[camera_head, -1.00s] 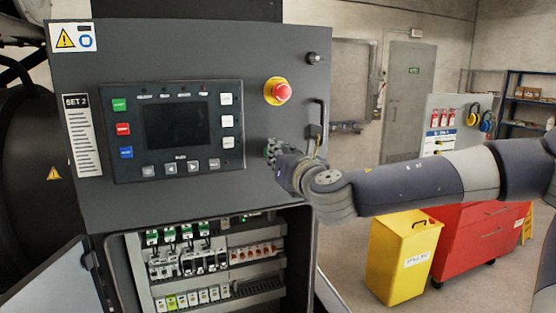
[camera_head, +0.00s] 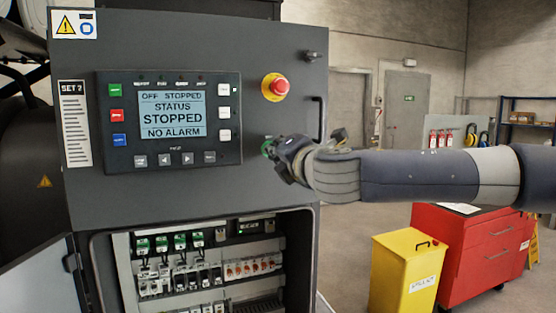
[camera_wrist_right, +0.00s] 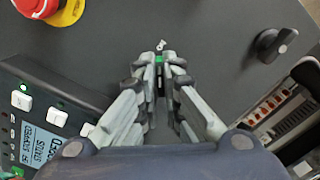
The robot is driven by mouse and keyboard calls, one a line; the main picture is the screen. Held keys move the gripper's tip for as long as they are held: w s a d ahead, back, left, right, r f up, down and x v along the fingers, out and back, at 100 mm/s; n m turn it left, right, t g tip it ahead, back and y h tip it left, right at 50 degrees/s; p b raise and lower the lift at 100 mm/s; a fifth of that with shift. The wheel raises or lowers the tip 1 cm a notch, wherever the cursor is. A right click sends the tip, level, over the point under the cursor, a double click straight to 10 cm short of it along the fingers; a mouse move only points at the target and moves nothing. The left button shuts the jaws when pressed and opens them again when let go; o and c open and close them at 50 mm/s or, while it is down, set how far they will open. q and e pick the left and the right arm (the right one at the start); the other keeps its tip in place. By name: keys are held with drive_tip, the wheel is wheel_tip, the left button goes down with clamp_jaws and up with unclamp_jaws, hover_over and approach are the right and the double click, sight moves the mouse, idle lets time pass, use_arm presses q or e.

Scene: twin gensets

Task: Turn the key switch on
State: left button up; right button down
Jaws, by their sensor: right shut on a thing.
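The key switch is on the dark control panel (camera_head: 265,190), right of the display and below the red emergency stop. My right gripper (camera_head: 270,148) covers most of it in the head view. In the right wrist view my right gripper (camera_wrist_right: 160,66) is shut, its fingers meeting on a small green key (camera_wrist_right: 159,59) at the panel face. A small silver piece (camera_wrist_right: 160,45) shows just beyond the fingertips. The display (camera_head: 171,115) is lit and reads "OFF STOPPED", "STATUS STOPPED", "NO ALARM". My left gripper is not in view.
The red emergency stop (camera_head: 275,87) on its yellow base is close above the gripper. A black knob (camera_wrist_right: 272,45) is right of it in the wrist view. Below is an open compartment with breakers (camera_head: 180,275). A yellow bin (camera_head: 404,275) and red cabinet (camera_head: 480,250) stand right.

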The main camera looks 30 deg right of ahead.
drive_tip(key=shift+f+m+b, duration=0.1)
drive_tip(key=shift+m+b, duration=0.2)
drive_tip(key=shift+m, duration=0.3)
drive_tip(key=c, duration=1.8)
unclamp_jaws()
drive_tip(key=shift+o, duration=0.2)
drive_tip(key=v, duration=1.2)
drive_tip(key=shift+d, duration=0.1)
